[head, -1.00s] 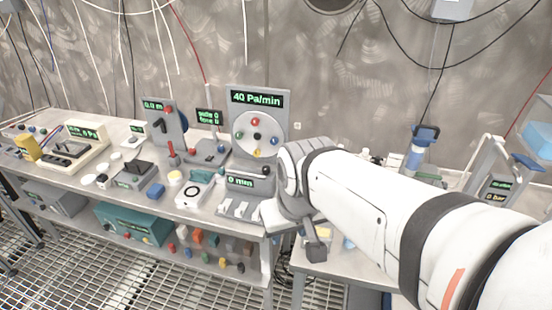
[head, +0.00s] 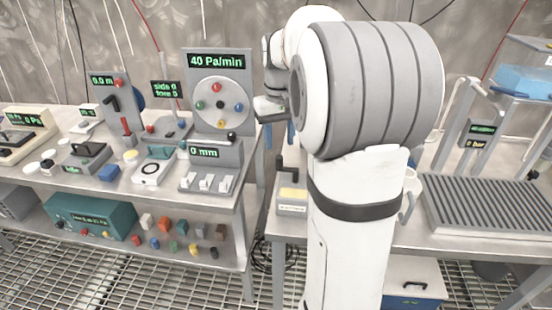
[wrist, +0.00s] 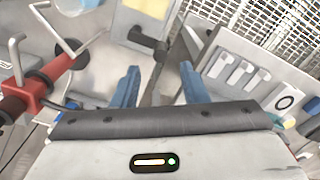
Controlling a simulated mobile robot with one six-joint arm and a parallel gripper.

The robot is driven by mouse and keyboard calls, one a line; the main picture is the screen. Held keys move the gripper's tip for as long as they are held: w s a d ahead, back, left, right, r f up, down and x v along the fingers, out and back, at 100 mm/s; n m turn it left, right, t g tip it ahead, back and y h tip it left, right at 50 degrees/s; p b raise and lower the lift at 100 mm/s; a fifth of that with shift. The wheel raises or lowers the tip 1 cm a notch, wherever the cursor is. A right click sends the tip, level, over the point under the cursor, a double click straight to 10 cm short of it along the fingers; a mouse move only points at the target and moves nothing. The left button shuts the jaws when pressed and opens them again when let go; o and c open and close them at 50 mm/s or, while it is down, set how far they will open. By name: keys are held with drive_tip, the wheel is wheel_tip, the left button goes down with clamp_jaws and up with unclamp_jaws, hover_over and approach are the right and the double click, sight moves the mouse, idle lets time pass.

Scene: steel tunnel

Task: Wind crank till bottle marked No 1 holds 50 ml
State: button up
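My gripper (wrist: 158,86) is open; its two blue fingers stand apart in the wrist view. A dark grey bar with a black handle (wrist: 147,42) shows between and beyond the fingers; I cannot tell whether they touch it, or whether it is the crank. A red fitting with bent metal rods (wrist: 45,82) is at left in the wrist view. In the head view my gripper (head: 278,128) is partly hidden by my arm, above the gap between the two benches. I cannot make out a bottle marked No 1 in either current view.
The left bench holds a panel reading 40 Pa/min (head: 222,92), a 0 mm unit (head: 208,152) and white switches (head: 207,183). A small box with a yellow label (head: 292,196) stands on the right bench. A ribbed tray (head: 490,205) lies at right. My arm covers the middle.

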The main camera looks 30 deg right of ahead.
sight(280, 157)
wheel_tip(280, 157, down, 6)
drive_tip(key=shift+f+b, duration=0.25)
drive_tip(key=shift+b, duration=0.15)
drive_tip(key=shift+s, duration=0.1)
